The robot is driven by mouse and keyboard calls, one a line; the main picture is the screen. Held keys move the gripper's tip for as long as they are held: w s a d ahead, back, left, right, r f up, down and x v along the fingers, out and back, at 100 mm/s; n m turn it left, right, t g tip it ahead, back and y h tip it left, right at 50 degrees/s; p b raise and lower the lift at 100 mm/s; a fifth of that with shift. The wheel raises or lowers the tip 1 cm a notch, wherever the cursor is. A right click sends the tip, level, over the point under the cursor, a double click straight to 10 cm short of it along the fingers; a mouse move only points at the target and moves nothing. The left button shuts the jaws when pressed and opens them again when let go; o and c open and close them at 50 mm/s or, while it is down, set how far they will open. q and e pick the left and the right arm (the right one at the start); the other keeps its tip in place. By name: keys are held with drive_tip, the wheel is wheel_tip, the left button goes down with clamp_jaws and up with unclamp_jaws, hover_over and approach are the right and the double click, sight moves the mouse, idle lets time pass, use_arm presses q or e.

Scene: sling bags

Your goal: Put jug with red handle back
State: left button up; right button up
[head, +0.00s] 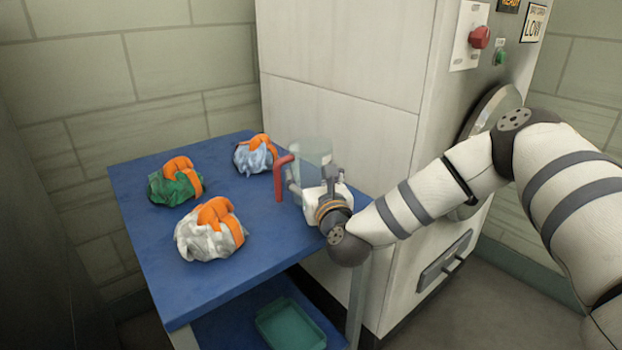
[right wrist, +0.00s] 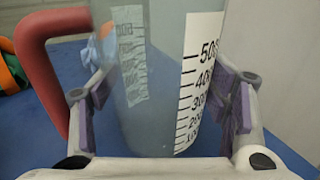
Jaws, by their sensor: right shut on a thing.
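The jug with the red handle (head: 312,153) is a clear, upright vessel at the right side of the blue table (head: 259,238). Its red handle (head: 280,178) points left. My right gripper (head: 308,190) is shut on the jug's body from the front. In the right wrist view the jug (right wrist: 160,80) stands between the two purple-padded fingers, with a white scale label facing right and the red handle (right wrist: 45,75) outside the left finger. I cannot tell whether the jug's base touches the table. My left gripper is not in view.
Three sling bags with orange straps lie on the table: green (head: 176,183), white (head: 209,232) and pale blue (head: 254,155). A teal tray (head: 290,325) is on the lower shelf. A tall pale cabinet (head: 350,60) with a red knob (head: 479,37) stands behind. The table's front middle is clear.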

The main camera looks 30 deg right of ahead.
drive_tip(key=shift+f, duration=0.1)
drive_tip(key=shift+f, duration=0.25)
drive_tip(key=o, duration=1.3)
drive_tip(key=shift+r, duration=0.1)
drive_tip(key=shift+o, duration=0.7)
drive_tip(key=shift+r, duration=0.35)
drive_tip(key=v, duration=1.2)
drive_tip(key=shift+f, duration=0.15)
